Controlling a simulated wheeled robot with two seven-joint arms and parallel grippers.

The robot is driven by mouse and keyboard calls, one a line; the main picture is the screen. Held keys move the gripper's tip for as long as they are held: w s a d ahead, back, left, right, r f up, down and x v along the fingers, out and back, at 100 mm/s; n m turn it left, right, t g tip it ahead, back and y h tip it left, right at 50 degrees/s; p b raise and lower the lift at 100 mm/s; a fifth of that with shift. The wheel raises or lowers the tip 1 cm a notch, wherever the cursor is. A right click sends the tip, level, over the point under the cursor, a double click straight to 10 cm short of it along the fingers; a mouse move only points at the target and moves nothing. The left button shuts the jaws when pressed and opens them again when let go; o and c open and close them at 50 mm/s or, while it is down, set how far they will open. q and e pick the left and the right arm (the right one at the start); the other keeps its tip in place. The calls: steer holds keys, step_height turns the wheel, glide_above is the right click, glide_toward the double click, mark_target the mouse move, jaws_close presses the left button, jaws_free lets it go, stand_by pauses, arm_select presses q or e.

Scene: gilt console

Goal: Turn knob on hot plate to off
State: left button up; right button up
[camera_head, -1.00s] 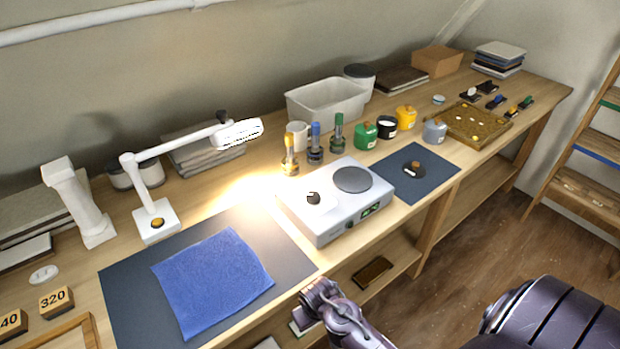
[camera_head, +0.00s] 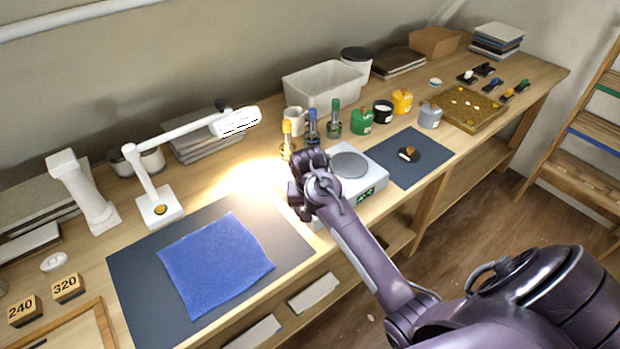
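The hot plate (camera_head: 377,180) is a white box on the wooden bench, with a grey round plate on top and a small green display on its front face. My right arm comes in from the lower right, and its dark purple gripper (camera_head: 303,198) is over the left part of the hot plate. The gripper and forearm hide that part and the left of the front face, so I cannot make out the knob. I cannot tell whether the gripper touches the hot plate, or see its fingers clearly. My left gripper is not in view.
A blue cloth (camera_head: 215,265) lies on a dark mat left of the hot plate. A white lamp (camera_head: 160,208) stands behind it. Bottles (camera_head: 312,128) stand close behind the gripper. A dark blue mat (camera_head: 430,170) with a small round item lies to the right.

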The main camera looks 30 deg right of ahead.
steer(key=w+d+r+m, duration=0.2)
steer(key=w, duration=0.1)
steer(key=w+d+r+m+y, duration=0.1)
steer(key=w+r+m, duration=0.1)
steer(key=w, duration=0.1)
steer(key=w+d+r+m+g, duration=0.1)
steer(key=w+d+r, duration=0.1)
steer(key=w, duration=0.2)
steer(key=shift+d+m, duration=0.3)
steer(key=shift+m, duration=0.1)
steer(key=shift+w+d+r+y, duration=0.1)
steer(key=shift+r+y, duration=0.15)
steer(key=shift+y, duration=0.05)
steer(key=shift+m, duration=0.3)
steer(key=shift+f+p, duration=0.75)
steer(key=shift+f, duration=3)
steer(key=c, duration=1)
